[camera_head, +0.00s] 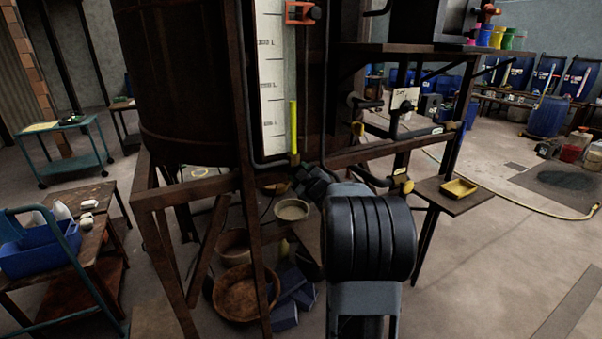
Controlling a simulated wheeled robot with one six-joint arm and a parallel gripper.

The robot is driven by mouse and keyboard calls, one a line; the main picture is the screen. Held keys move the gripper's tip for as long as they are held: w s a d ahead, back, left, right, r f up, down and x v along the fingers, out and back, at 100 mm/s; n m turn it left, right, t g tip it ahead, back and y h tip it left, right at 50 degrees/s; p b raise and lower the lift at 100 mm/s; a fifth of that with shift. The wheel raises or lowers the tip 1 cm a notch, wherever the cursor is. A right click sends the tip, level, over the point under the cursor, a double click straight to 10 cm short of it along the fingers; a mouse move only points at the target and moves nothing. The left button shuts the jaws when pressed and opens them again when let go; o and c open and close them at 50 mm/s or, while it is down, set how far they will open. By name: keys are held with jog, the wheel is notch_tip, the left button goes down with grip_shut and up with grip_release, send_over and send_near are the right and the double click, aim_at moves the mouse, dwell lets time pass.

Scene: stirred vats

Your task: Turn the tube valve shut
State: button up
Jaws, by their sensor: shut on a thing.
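The sight tube (293,127) stands upright beside a white marked scale board (271,75) on the front of the vat, with bright yellow-green liquid in its lower part. The tube valve (293,159) is a small brass-coloured fitting at the foot of the tube. My gripper (302,174) is at the valve, just below the tube, and is shut on its handle. The dark gripper and my thick arm link hide most of the handle, so its angle cannot be told.
A large dark wooden vat (188,75) stands on a rusty frame (192,189). Bowls and a round basket (245,293) lie beneath. Dark pipes with yellow-handled valves (402,183) are to the right, near a small shelf with a yellow tray (459,188).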

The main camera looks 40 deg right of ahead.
jog(key=m+p, duration=0.1)
jog(key=m, duration=0.3)
jog(key=shift+r+m, duration=0.1)
jog(key=shift+m, duration=0.2)
jog(key=shift+m+p, duration=0.95)
jog(key=shift+m, duration=0.85)
jog(key=o, duration=0.9)
jog(key=s, duration=0.4)
jog(key=s+a+b, duration=0.1)
jog(key=s, duration=0.4)
jog(key=s+a+b, duration=0.1)
jog(key=s, duration=0.3)
jog(key=shift+s, duration=0.35)
jog(key=shift+d, duration=0.1)
